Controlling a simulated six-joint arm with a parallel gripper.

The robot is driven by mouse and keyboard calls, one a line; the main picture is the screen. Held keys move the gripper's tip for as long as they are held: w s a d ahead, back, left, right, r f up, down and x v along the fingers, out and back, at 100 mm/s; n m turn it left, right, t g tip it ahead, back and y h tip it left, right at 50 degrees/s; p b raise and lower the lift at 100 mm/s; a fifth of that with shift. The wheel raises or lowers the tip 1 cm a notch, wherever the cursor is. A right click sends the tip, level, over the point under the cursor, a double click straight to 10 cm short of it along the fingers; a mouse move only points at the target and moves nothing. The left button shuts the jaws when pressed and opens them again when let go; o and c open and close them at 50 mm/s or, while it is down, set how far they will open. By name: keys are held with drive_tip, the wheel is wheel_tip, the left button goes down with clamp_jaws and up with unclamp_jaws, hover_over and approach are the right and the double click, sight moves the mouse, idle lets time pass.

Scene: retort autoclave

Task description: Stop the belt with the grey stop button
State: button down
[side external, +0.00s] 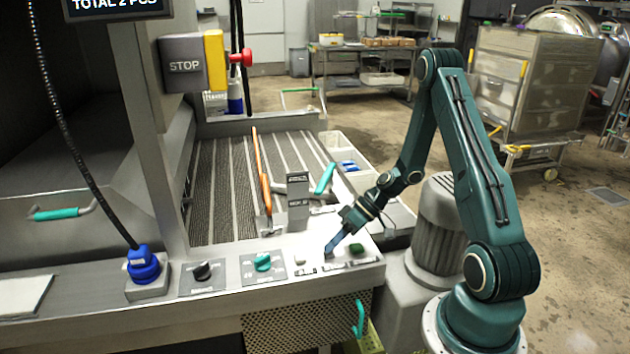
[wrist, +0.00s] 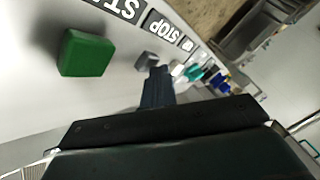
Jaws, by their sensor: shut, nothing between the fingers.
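The grey stop button (wrist: 146,60) is a small block on the pale panel (side external: 375,271), beside a printed STOP label (wrist: 165,29). My gripper (side external: 329,249) is shut and empty, pointing down at the panel. In the wrist view, my closed fingertips (wrist: 159,70) are right beside the grey button and partly overlap it. I cannot tell whether they touch it. A larger green button (wrist: 86,52) lies to the left in that view; in the side view the green button (side external: 357,248) is to the right of my fingertips.
A white button (side external: 307,258) lies left of my fingertips. Further left are a teal knob (side external: 263,262), a black knob (side external: 203,271) and a blue plug (side external: 143,265). A grey upright block (side external: 298,190) stands behind. A red mushroom button (side external: 241,58) is on a post.

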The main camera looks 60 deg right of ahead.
sight(333, 253)
drive_tip(key=shift+r, duration=0.85)
drive_tip(key=shift+r, duration=0.1)
drive_tip(key=shift+r, duration=2.4)
drive_tip(key=s+a+r+n+g+h, duration=0.15)
drive_tip(key=s+a+r+h, duration=0.3)
drive_tip(key=a+r, duration=0.7)
drive_tip(key=s+a+r+m+t+h, duration=0.1)
drive_tip(key=s+a+r+m+h, duration=0.1)
drive_tip(key=s+r, duration=0.8)
drive_tip(key=shift+s+a+m+h, duration=0.35)
drive_tip(key=shift+s+a, duration=0.05)
drive_tip(key=shift+s, duration=0.7)
